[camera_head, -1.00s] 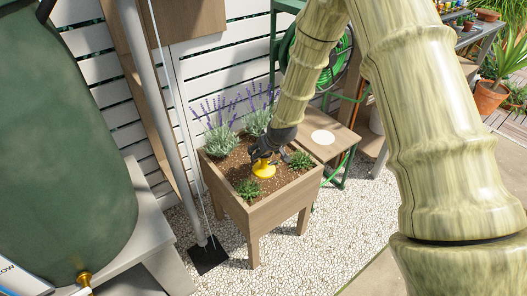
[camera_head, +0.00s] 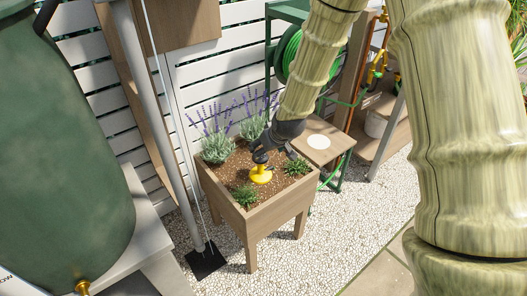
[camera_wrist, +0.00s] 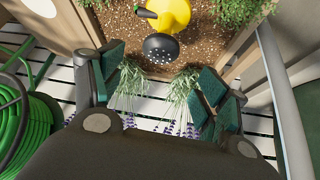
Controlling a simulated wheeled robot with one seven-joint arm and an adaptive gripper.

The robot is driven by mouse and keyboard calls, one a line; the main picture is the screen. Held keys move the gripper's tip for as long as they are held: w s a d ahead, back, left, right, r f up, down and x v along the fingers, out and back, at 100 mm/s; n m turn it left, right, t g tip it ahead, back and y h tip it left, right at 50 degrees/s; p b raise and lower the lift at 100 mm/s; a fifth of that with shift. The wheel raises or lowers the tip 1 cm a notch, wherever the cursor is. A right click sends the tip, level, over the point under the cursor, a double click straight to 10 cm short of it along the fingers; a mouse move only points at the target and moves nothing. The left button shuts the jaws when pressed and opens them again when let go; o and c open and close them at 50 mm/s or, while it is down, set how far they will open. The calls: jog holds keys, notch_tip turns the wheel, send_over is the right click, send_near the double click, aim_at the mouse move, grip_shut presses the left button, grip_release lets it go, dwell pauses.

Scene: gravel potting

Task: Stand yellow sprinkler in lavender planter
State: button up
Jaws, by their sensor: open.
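The yellow sprinkler (camera_head: 260,176) stands upright on the brown soil of the lavender planter, a raised wooden box (camera_head: 262,214). Its yellow base and dark head (camera_wrist: 160,47) show in the wrist view, with a small green-tipped fitting at its side. My gripper (camera_head: 277,148) is just above and behind the sprinkler, over the planter. In the wrist view my gripper (camera_wrist: 162,82) has its two green-padded fingers wide apart with nothing between them but background plants. The sprinkler's head lies beyond the fingers, apart from them.
Lavender plants (camera_head: 218,146) grow along the planter's back, with low green tufts (camera_head: 245,195) nearer the front. A small wooden side table (camera_head: 330,138) and green hose reel (camera_head: 290,52) stand to the right. A grey pole (camera_head: 165,120) and large green barrel (camera_head: 60,130) are left.

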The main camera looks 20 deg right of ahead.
jog(key=s+f+m+g, duration=0.1)
jog(key=s+f+g, duration=0.3)
jog(key=s+f, duration=1.6)
jog(key=s+f+g, duration=0.1)
jog(key=s+f, duration=0.3)
jog(key=s, duration=0.7)
jog(key=s+f+m+g+h, duration=0.1)
jog(key=s+f, duration=0.2)
jog(key=s, duration=0.9)
jog(key=shift+f+g, duration=0.3)
jog(key=shift+f, duration=0.05)
